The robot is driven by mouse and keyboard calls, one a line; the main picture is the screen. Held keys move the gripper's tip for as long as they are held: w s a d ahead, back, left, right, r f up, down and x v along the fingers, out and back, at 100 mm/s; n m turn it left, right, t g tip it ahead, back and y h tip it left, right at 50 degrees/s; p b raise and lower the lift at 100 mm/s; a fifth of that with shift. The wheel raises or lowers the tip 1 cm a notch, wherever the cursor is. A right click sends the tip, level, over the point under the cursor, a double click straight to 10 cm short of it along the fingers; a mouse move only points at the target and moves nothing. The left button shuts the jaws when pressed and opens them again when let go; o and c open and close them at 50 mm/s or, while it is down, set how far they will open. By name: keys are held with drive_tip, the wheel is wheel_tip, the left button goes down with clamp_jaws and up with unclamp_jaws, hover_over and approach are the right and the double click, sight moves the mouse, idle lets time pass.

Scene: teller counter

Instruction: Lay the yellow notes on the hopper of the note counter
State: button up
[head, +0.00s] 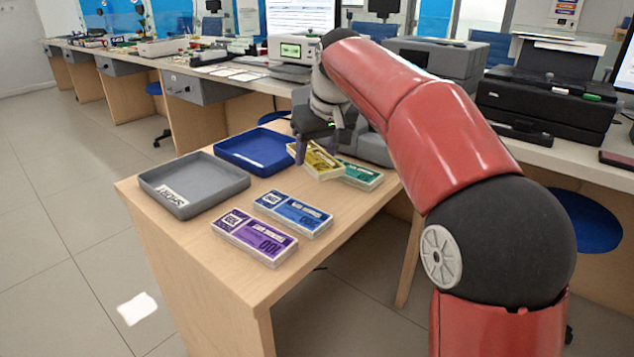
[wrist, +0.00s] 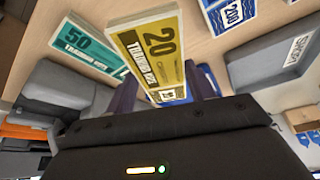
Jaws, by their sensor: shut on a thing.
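My gripper (head: 321,147) is shut on the yellow notes (head: 320,163), a banded bundle marked 20. In the wrist view the yellow notes (wrist: 152,48) stick out from between my two dark fingers (wrist: 165,92). The bundle is slightly turned beside the teal notes; I cannot tell how far it is above the table. A grey machine (head: 374,150), apparently the note counter, stands just behind and right of my gripper, partly hidden by my arm. It also seems to show at the left of the wrist view (wrist: 62,92). Its hopper cannot be made out.
Teal notes (head: 360,174), blue notes (head: 293,213) and purple notes (head: 255,237) lie on the wooden table (head: 215,262). A grey tray marked SHORT (head: 215,203) and an empty blue tray (head: 240,162) stand at the left. A long counter with printers (head: 545,105) runs behind.

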sight(317, 190)
drive_tip(key=shift+f+b, duration=0.45)
drive_tip(key=shift+f, duration=2.45)
drive_tip(key=shift+f, duration=0.1)
drive_tip(key=o, duration=1)
drive_tip(key=p+v, duration=0.1)
drive_tip(key=v, duration=1)
drive_tip(key=shift+p, duration=0.3)
drive_tip(key=shift+s+d+r, duration=0.15)
drive_tip(key=shift+s+r, duration=0.1)
drive_tip(key=shift+r, duration=0.3)
